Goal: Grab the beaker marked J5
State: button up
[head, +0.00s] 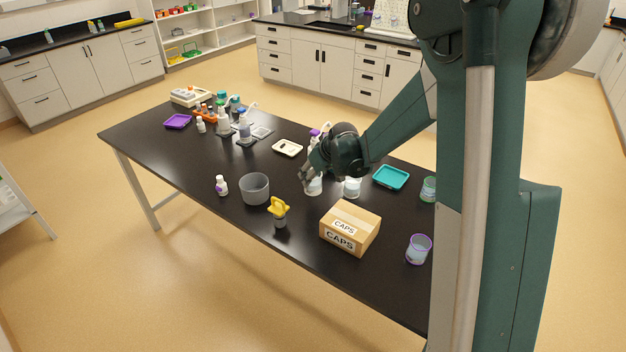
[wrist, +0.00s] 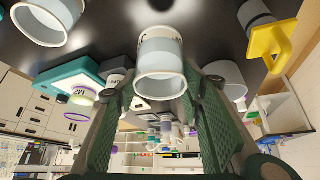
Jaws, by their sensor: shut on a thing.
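A clear beaker with a pale band (head: 314,188) stands on the black table under my gripper (head: 309,176). In the wrist view the beaker (wrist: 162,62) lies between the two green finger pads of my gripper (wrist: 158,88), which is shut on it. Small dark marking shows near its edge, but I cannot read it, so I cannot tell if it says J5. Another clear beaker (head: 352,187) stands just to its right. A purple-rimmed beaker (head: 418,250) and a green-rimmed beaker (head: 429,189) stand farther right.
A CAPS box (head: 349,229) stands in front of the gripper. A yellow-topped item (head: 279,211), a grey pot (head: 254,189) and a small white bottle (head: 221,185) are to the left. A teal tray (head: 391,177) lies at right. The front left tabletop is clear.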

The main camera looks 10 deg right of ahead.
jog(key=shift+r, duration=1.3)
jog(key=shift+r, duration=0.15)
